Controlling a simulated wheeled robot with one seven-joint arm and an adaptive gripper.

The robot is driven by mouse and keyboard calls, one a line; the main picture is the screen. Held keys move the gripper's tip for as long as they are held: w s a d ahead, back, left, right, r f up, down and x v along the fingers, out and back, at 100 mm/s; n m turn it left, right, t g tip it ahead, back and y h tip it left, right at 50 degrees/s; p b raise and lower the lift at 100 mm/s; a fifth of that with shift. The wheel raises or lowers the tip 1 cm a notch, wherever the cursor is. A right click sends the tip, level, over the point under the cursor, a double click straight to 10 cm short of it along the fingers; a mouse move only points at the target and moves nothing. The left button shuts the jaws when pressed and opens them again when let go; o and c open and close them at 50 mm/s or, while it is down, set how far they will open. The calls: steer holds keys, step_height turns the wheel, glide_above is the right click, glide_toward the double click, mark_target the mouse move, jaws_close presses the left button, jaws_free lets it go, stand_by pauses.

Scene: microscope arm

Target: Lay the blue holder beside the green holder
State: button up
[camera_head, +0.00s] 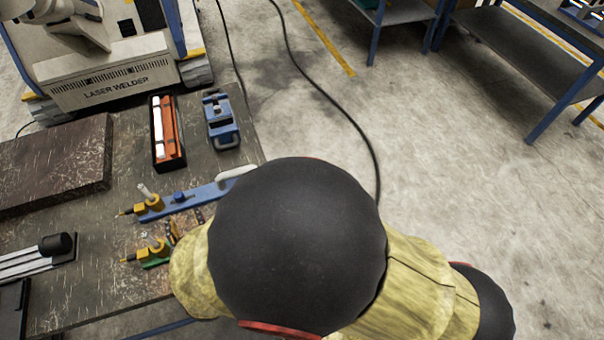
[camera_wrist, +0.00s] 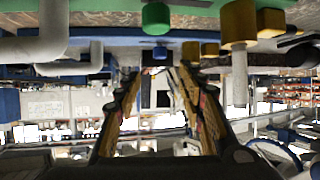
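The blue holder (camera_head: 208,191) lies on the table in the head view. It is a long flat bar with a blue knob, a yellow clamp at its left end and a pale handle at its right. The green holder (camera_head: 156,264) lies nearer to me with a similar yellow clamp; my arm hides most of it. In the wrist view, which looks upside down, the green holder's knob (camera_wrist: 156,18) is close at the top and the blue holder's knob (camera_wrist: 160,53) is farther off. My gripper (camera_wrist: 160,78) is open and empty, its fingers pointing toward the blue holder.
Behind the holders stand a black box with orange and white contents (camera_head: 168,135) and a blue clamp device (camera_head: 221,120). A dark slab (camera_head: 55,165) and a grey rail piece (camera_head: 40,258) lie to the left. The laser welder (camera_head: 115,85) stands beyond.

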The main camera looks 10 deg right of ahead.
steer(key=w+d+r+m+g+y, duration=0.1)
steer(key=w+d+r+g, duration=0.1)
steer(key=d+r, duration=0.55)
steer(key=w+d+r+g, duration=0.2)
steer(key=w+d+r, duration=0.1)
steer(key=d+r, duration=0.45)
steer(key=s+d+r+m+g+h, duration=0.1)
steer(key=s+d, duration=0.4)
steer(key=d, duration=0.3)
steer(key=s+d+r+h, duration=0.2)
steer(key=s+d, duration=0.3)
steer(key=d, duration=0.3)
steer(key=s+d+r+m+g+h, duration=0.1)
steer(key=s+d+r+h, duration=0.1)
steer(key=s+d, duration=0.3)
steer(key=d, duration=0.3)
steer(key=shift+s+d+r+m+g, duration=0.2)
steer(key=shift+s+r+m+g, duration=0.05)
steer(key=shift+s+m+g, duration=0.1)
